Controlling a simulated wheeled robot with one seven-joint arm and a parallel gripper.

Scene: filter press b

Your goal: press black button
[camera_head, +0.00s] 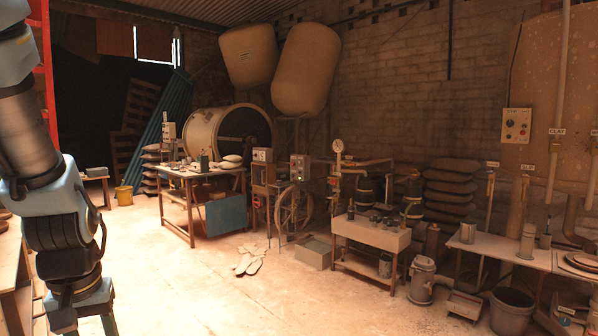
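No black button can be made out for certain. A pale control panel (516,125) on the brick wall at the right carries several small round controls, at least one reddish and some dark. A grey control box (300,167) on a stand near the middle shows small controls and a green light. A smaller box (262,155) stands left of it, its face too small to read. My arm (55,205) hangs down the left side, far from these panels.
A wooden workbench (190,180), a spoked handwheel (294,208), a low table (372,232) and a long bench (505,250) line the back and right. A dark bucket (511,312) stands at front right. Pale gloves (249,262) lie on the floor. The centre-left floor is clear.

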